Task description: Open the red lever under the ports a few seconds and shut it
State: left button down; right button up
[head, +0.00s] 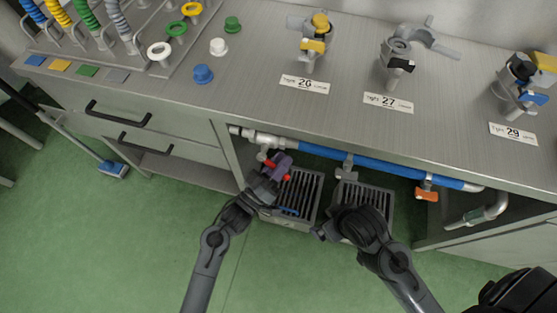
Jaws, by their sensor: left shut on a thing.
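A blue pipe (385,171) runs under the counter's front edge, below the ports. The red lever (287,178) is at the pipe's left end, beside a pale fitting (262,139). My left gripper (279,170) is shut on the red lever and covers most of it; only small red parts show. How far the lever is turned cannot be told. My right gripper (322,233) is lower, in front of the grated boxes and apart from the lever. Its fingers are too dark and small to tell open from shut.
A grey-handled valve (346,173) and an orange-handled valve (427,194) hang farther right on the pipe. Two grated boxes (318,196) stand below. Labelled ports (313,45) stand on the counter (255,60). Drawers (165,128) are left. Green floor is clear in front.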

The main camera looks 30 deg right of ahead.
pick_arm(q)
jog(key=shift+r, duration=0.1)
jog(key=c, duration=1.1)
grip_release()
jog(key=shift+o, duration=0.2)
jog(key=shift+a, duration=0.1)
pick_arm(e)
jog(key=shift+r, duration=0.1)
pick_arm(q)
jog(key=p+v, duration=0.3)
jog(key=v, duration=0.7)
jog(key=shift+s+a+f, duration=0.15)
jog(key=shift+a+f, duration=0.05)
pick_arm(e)
jog(key=shift+r, duration=1.5)
jog(key=shift+c, duration=0.3)
